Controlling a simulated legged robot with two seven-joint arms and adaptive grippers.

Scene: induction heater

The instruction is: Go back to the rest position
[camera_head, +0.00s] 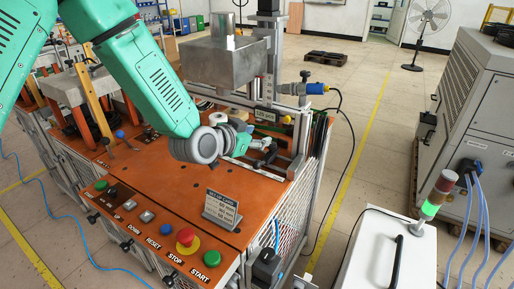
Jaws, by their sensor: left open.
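My left arm, green with a grey wrist, reaches in from the upper left over the orange workbench (165,190). My left gripper (266,152) is open beyond the wrist, pointing right, close to the metal frame of the induction heater. The heater's grey metal box (222,62) stands above and behind it on an upright. Whether the gripper touches anything there I cannot tell. My right gripper is not in view.
A button panel with a red emergency stop (186,237) and green start button (194,271) lines the bench's front edge. A small sign (221,208) stands on the bench. A white cabinet (390,255) with a signal light (437,193) stands right. The floor aisle between is clear.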

